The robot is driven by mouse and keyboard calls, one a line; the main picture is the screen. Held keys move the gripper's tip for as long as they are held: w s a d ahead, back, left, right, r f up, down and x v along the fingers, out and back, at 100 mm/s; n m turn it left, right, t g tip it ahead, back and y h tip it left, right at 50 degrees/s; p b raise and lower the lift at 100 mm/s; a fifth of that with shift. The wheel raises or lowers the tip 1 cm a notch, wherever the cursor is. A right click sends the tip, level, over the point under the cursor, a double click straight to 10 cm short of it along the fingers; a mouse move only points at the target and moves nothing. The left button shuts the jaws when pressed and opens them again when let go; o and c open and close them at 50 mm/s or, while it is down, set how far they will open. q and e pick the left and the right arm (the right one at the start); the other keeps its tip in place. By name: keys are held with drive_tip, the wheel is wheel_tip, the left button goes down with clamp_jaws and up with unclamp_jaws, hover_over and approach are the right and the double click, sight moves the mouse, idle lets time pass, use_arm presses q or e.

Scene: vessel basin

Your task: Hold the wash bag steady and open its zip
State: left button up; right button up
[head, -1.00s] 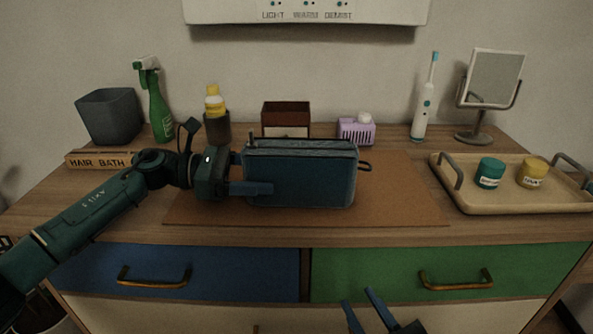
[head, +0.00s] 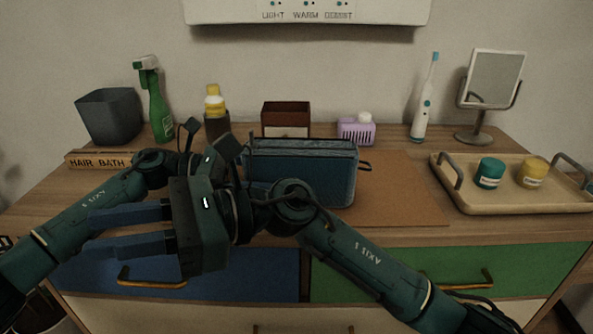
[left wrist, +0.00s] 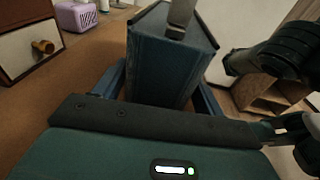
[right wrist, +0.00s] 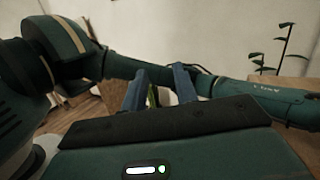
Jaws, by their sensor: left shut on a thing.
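The blue wash bag (head: 320,175) stands upright on the brown mat, its zip along the top. My left gripper (left wrist: 163,90) is shut on the bag's left end, one finger on each side in the left wrist view. A grey zip pull (left wrist: 180,18) shows at that end of the bag. In the head view my right gripper hides the left gripper's fingers and the bag's lower left part. My right gripper (head: 88,235) is open and empty, left of the bag and in front of the counter, fingers pointing left, away from the bag.
The brown mat (head: 405,190) is clear to the right of the bag. A wooden tray (head: 447,192) with two jars stands at the right. Behind the bag are a small brown box (head: 286,115), a purple holder (head: 356,131) and a green spray bottle (head: 158,110).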

wheel_tip(320, 180, down, 4)
drive_tip(key=w+a+n+t+h, duration=0.2)
drive_tip(key=n+t+h, duration=0.1)
drive_tip(key=n+h, duration=0.4)
drive_tip(key=n+t+h, duration=0.5)
drive_tip(key=t+h, duration=0.6)
drive_tip(key=t, duration=0.1)
approach(251, 131)
drive_tip(key=x, duration=0.2)
drive_tip(key=shift+x, duration=4.45)
drive_tip(key=shift+f, duration=0.1)
